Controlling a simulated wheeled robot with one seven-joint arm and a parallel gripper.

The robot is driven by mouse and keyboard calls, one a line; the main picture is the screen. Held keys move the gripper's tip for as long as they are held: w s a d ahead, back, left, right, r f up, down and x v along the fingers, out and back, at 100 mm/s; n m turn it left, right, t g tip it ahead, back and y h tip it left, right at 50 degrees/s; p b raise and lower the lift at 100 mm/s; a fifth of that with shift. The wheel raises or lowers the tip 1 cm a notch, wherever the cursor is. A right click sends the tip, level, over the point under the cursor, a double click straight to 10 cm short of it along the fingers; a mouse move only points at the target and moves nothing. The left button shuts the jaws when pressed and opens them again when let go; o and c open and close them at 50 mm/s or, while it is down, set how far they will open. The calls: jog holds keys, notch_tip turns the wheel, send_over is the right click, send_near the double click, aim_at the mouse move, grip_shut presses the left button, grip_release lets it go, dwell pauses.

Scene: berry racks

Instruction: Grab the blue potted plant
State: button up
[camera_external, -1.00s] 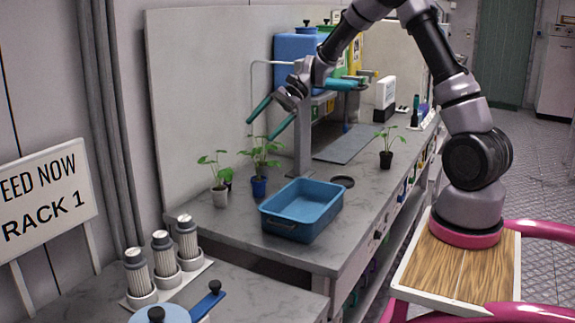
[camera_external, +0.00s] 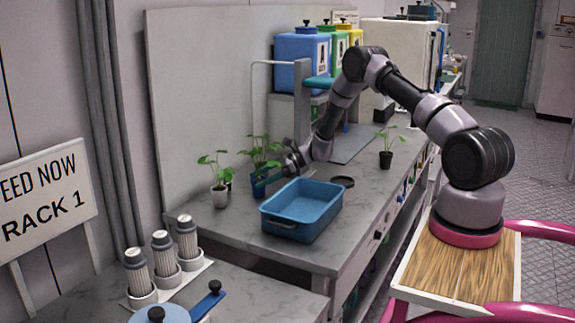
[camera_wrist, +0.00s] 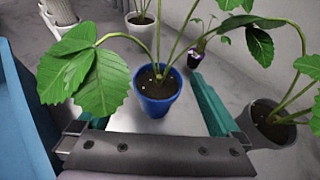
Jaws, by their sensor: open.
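The blue potted plant (camera_external: 260,189) stands upright on the grey bench, left of the blue tray, in the external view. In the wrist view its blue pot (camera_wrist: 157,104) sits between my two teal fingers, its leafy stems spreading above. My gripper (camera_external: 268,178) is low over the bench beside the pot, coming from the right. In the wrist view my gripper (camera_wrist: 146,88) is open, with a finger to either side of the pot. A gap shows between the pot and the right finger. A large leaf partly covers the left finger.
A blue tray (camera_external: 322,223) lies close to my gripper. A plant in a white pot (camera_external: 219,197) stands left of the blue pot; a black-potted plant (camera_external: 386,159) stands right. In the wrist view, a grey pot (camera_wrist: 262,118) is just outside the right finger.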

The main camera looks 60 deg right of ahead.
jog(key=x, duration=0.4)
jog(key=shift+w+a+f, duration=0.1)
jog(key=shift+a+f, duration=0.05)
jog(key=shift+a, duration=0.05)
jog(key=c, duration=1.4)
